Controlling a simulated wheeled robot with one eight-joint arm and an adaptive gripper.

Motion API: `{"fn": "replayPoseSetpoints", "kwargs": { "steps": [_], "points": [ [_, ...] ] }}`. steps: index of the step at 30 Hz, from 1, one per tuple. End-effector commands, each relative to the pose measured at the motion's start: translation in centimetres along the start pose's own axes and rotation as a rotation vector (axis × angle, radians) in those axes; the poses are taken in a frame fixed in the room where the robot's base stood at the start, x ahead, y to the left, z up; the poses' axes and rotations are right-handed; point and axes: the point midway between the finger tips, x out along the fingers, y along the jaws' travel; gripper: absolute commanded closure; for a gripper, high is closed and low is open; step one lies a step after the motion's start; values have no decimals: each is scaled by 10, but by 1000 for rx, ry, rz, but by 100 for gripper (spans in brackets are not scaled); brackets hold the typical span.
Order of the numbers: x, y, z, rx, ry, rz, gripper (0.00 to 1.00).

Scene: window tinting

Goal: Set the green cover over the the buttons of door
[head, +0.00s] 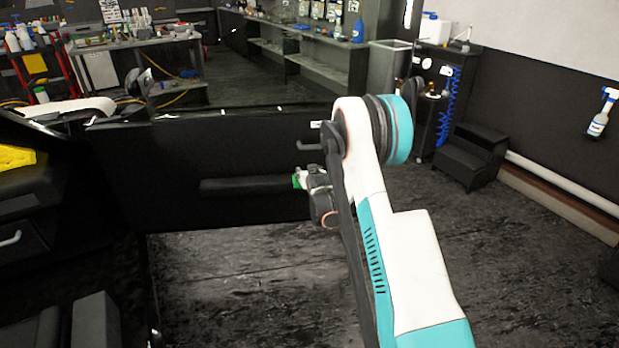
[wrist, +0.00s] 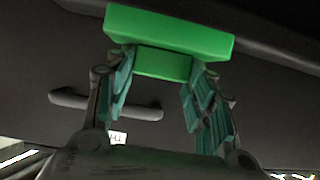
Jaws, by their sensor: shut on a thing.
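The green cover (wrist: 170,31) is a bright green block with a wide flat top and a narrower lower part. My gripper (wrist: 160,72) is shut on that lower part, one teal-padded finger on each side. In the head view the cover (head: 297,181) is a small green patch at the tip of my gripper (head: 306,180), by the right end of the armrest (head: 240,185) on the black door (head: 170,150). I cannot tell whether the cover touches the door. The door's buttons cannot be made out.
A dark door handle (wrist: 105,103) shows behind the left finger, and in the head view (head: 310,147) above my gripper. A yellow cloth (head: 15,157) lies at the far left. The floor (head: 250,285) below the door is clear. A black step stool (head: 470,155) stands at right.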

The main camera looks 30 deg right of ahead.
Motion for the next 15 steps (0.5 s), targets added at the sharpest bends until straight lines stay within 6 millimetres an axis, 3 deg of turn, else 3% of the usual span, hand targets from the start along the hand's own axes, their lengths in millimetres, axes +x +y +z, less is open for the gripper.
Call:
{"fn": "replayPoseSetpoints", "kwargs": {
  "steps": [15],
  "points": [
    [36, 1, -14, 1, 0, 0, 75]
  ]
}}
